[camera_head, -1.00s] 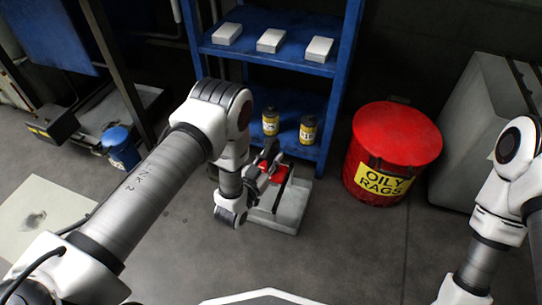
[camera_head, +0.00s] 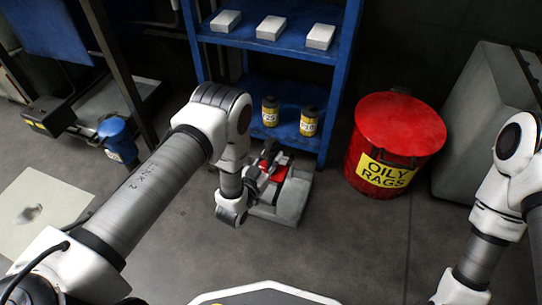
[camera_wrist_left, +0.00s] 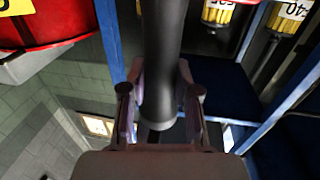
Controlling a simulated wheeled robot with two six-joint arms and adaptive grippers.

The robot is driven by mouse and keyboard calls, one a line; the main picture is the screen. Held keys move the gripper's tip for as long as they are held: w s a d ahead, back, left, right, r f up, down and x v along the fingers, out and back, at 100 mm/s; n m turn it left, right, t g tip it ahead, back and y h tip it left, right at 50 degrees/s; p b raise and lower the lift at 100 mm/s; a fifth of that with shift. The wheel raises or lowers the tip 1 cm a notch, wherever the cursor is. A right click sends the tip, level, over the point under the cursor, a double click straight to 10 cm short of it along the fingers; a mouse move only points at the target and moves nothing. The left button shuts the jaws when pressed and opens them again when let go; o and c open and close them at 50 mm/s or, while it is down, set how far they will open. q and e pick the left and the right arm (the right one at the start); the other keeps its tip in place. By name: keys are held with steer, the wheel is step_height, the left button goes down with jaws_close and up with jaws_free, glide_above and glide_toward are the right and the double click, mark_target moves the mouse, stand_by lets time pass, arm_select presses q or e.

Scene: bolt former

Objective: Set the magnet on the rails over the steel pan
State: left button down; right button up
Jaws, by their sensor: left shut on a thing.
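My left gripper (camera_head: 260,176) is shut on a dark, rounded handle (camera_wrist_left: 162,70), which shows between its fingers in the left wrist view. A red block, seemingly the magnet (camera_head: 279,174), is at the gripper in the head view. It is over or at the grey steel pan (camera_head: 289,206) on the floor in front of the blue shelf. The gripper and wrist hide part of the pan and magnet. I cannot make out the rails or whether the magnet touches them. My right gripper is not in view; only my right arm shows.
The blue shelf (camera_head: 283,50) stands just behind the pan, with white boxes (camera_head: 270,27) above and yellow tins (camera_head: 309,122) below. A red oily rags can (camera_head: 399,135) stands to the right. The front floor is clear.

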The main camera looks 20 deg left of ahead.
arm_select(q)
steer(key=c, duration=0.8)
jaws_free()
steer(key=shift+r, duration=0.1)
steer(key=shift+o, duration=0.2)
steer(key=shift+s, duration=0.1)
